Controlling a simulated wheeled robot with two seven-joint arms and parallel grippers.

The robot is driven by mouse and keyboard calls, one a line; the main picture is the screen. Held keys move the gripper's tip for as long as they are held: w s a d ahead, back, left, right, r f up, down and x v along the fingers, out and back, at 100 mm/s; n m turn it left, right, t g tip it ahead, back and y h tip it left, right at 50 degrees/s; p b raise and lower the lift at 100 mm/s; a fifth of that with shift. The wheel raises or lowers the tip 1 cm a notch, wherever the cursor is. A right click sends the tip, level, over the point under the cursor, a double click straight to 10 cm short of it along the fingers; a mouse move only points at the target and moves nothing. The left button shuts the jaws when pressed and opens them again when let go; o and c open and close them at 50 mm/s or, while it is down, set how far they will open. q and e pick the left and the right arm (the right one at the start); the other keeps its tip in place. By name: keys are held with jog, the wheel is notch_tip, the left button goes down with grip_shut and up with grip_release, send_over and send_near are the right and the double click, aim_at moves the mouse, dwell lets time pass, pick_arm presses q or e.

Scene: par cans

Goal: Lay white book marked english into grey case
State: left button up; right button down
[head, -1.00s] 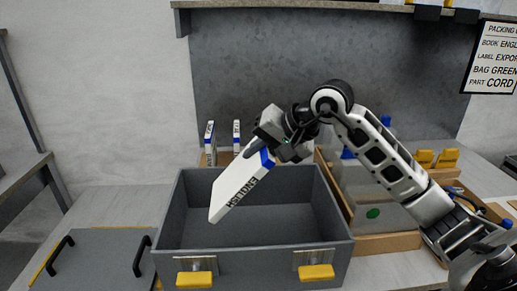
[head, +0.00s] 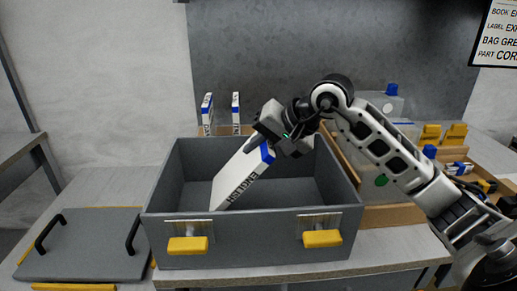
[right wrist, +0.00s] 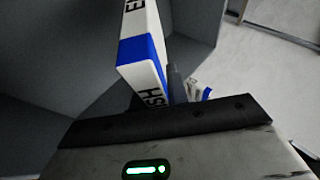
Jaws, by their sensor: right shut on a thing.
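The white book (head: 236,178) has a blue band at its upper end and dark lettering along its spine, only partly readable. It also shows in the right wrist view (right wrist: 140,57). My right gripper (head: 268,142) is shut on the book's upper, blue-banded end. The book is tilted, its lower end down to the left inside the open grey case (head: 270,245). The case's front wall hides the lowest part, so I cannot tell whether it touches the floor. My left gripper is not in view.
A grey lid (head: 85,247) with black handles lies left of the case. Two other white-and-blue books (head: 207,112) stand upright behind it. Clear containers with blue caps (head: 391,89) and a wooden tray (head: 395,215) stand on the right. Yellow latches (head: 188,245) stick out in front.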

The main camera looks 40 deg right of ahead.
notch_tip(320, 180, down, 2)
jog(key=shift+f+b, duration=0.2)
jog(key=shift+b, duration=0.75)
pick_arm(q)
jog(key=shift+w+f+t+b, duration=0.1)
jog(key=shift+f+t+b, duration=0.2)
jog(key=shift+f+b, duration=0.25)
pick_arm(e)
jog(key=shift+f, duration=0.55)
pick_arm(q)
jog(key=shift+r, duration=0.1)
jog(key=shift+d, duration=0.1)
pick_arm(e)
jog(key=c, duration=1.3)
grip_release()
jog(key=shift+s+r, duration=0.1)
